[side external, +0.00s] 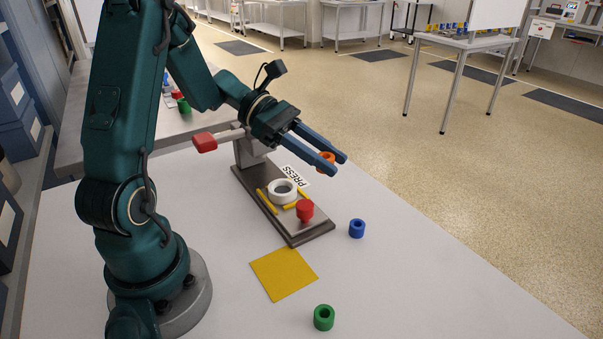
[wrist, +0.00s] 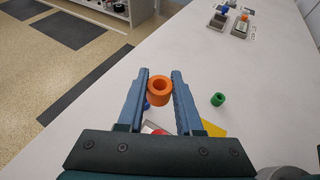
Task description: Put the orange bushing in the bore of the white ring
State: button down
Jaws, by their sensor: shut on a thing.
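The orange bushing (side external: 327,160) is held between the two blue fingertips of my gripper (side external: 337,162), which is shut on it.
A red knob-like piece (side external: 305,210) stands on the press plate beside the ring. The press has a red-handled lever (side external: 205,142). A blue bushing (side external: 357,228), a green bushing (side external: 323,317) and a yellow square (side external: 284,274) are on the table. The table's front right is clear.

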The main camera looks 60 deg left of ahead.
notch_tip(320, 180, up, 5)
jog(key=s+a+n+t+y, duration=0.1)
jog(key=n+t, duration=0.1)
jog(key=d+f+m+g, duration=0.1)
jog(key=f, duration=0.1)
jog(key=d+f+m+g+h, duration=0.1)
jog(key=f, duration=0.2)
jog(key=d+f+m+g, duration=0.1)
jog(key=f, duration=0.2)
jog(key=shift+w+d+f+h, duration=0.2)
jog(key=shift+w+d+h, duration=0.1)
jog(key=shift+w, duration=0.1)
send_over(375, 282)
notch_tip(375, 282, down, 7)
jog(key=shift+s+f, duration=0.1)
jog(key=shift+f, duration=1.7)
jog(key=shift+f, duration=0.2)
jog(key=c, duration=0.6)
grip_release()
